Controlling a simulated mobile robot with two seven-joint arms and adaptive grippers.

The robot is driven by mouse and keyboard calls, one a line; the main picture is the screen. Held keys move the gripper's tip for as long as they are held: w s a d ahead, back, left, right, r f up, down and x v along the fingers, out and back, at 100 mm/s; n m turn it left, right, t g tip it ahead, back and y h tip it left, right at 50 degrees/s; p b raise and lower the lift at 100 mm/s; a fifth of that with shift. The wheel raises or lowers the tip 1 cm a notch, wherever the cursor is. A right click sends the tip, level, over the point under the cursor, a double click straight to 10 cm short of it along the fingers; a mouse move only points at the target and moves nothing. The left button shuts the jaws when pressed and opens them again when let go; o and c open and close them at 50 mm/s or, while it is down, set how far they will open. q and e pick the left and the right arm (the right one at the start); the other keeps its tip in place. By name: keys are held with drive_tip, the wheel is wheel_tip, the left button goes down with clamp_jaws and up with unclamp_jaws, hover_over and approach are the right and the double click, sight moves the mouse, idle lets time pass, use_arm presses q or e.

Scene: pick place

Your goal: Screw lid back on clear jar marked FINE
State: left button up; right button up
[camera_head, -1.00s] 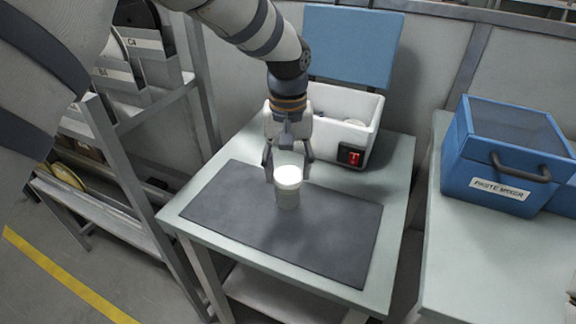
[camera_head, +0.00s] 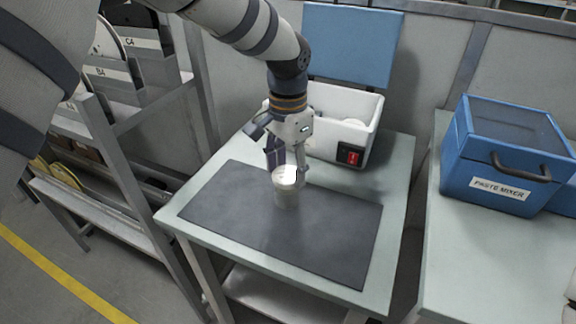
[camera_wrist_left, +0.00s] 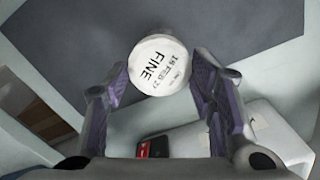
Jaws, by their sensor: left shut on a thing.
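The clear jar (camera_head: 286,197) stands upright on the dark mat (camera_head: 225,205), its body pale and see-through. Its white lid (camera_head: 284,178) is at the jar's top; in the left wrist view the lid (camera_wrist_left: 160,65) shows the word FINE and smaller print. My left gripper (camera_head: 285,170) points down over the jar, shut on the lid, with a finger on either side of its rim; these fingers also show in the left wrist view (camera_wrist_left: 159,72). I cannot tell how far the lid's thread is engaged. My right gripper is out of view.
A white bin (camera_head: 335,110) with a red switch (camera_head: 351,156) stands behind the mat. A blue box labelled PASTE MIXER (camera_head: 505,150) sits on the table at right. A shelf rack (camera_head: 120,130) stands at left. The mat around the jar is clear.

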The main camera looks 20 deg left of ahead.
use_arm(q)
drive_tip(key=shift+m, duration=1.1)
drive_tip(key=o, duration=0.8)
drive_tip(key=shift+o, duration=0.2)
drive_tip(key=shift+c, duration=1.2)
drive_tip(key=shift+r, duration=0.1)
drive_tip(key=shift+r, duration=1.15)
